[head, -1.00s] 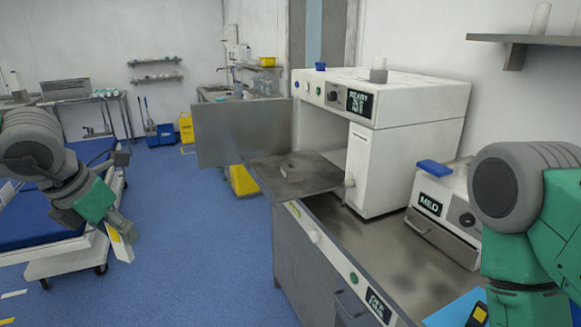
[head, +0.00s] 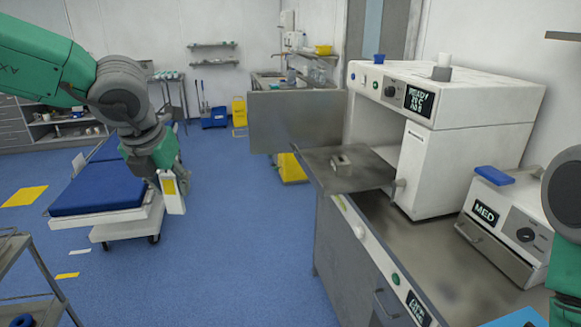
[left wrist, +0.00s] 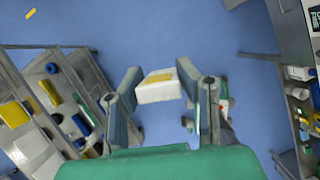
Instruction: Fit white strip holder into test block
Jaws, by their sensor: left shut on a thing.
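The white strip holder (head: 176,197), with a yellow face, is in my left gripper (head: 165,178) in the head view. It hangs over the blue floor, beside the blue bed. The left wrist view shows the holder (left wrist: 155,92) between the two fingers of my left gripper (left wrist: 160,88), which is shut on it. A small grey block (head: 341,163), which looks like the test block, sits on the lowered metal shelf (head: 368,178) before the white oven. It is well to the right of the holder and apart from it. My right gripper is not in view.
The white oven (head: 420,165) stands open on the metal counter (head: 440,260). A grey door panel (head: 290,120) sticks out left of the shelf. A white MED box (head: 500,225) stands to the right. Blue floor (head: 230,250) is clear between bed and counter.

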